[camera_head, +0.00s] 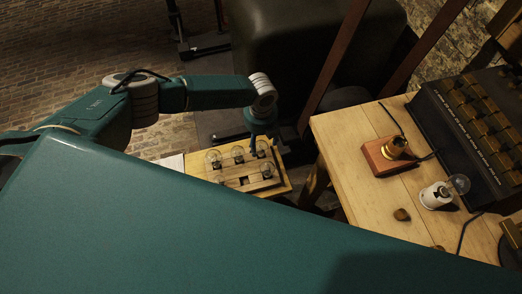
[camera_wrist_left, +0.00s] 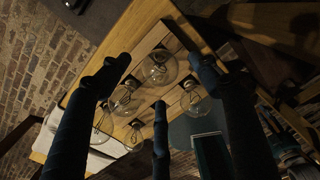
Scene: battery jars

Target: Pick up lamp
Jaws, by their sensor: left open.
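Several clear glass bulb lamps stand in a wooden holder (camera_head: 229,179) on a small stand in the head view. One lamp (camera_head: 262,147) is right at my left gripper (camera_head: 264,140), which points down over the holder's back right corner. In the left wrist view my left gripper (camera_wrist_left: 159,78) has its fingers spread, with a lamp (camera_wrist_left: 158,67) showing between the fingertips. Another lamp (camera_wrist_left: 194,99) shows nearer the right finger, and one (camera_wrist_left: 123,98) beside the left finger. I cannot tell whether any finger touches glass. My right gripper is not in view.
A wooden table (camera_head: 348,136) at the right carries a wooden block with a brass socket (camera_head: 386,154), a white socket (camera_head: 435,196) with a clear bulb (camera_head: 458,185), and a dark machine (camera_head: 470,125). My teal body covers the foreground. A dark padded seat (camera_head: 295,50) stands behind.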

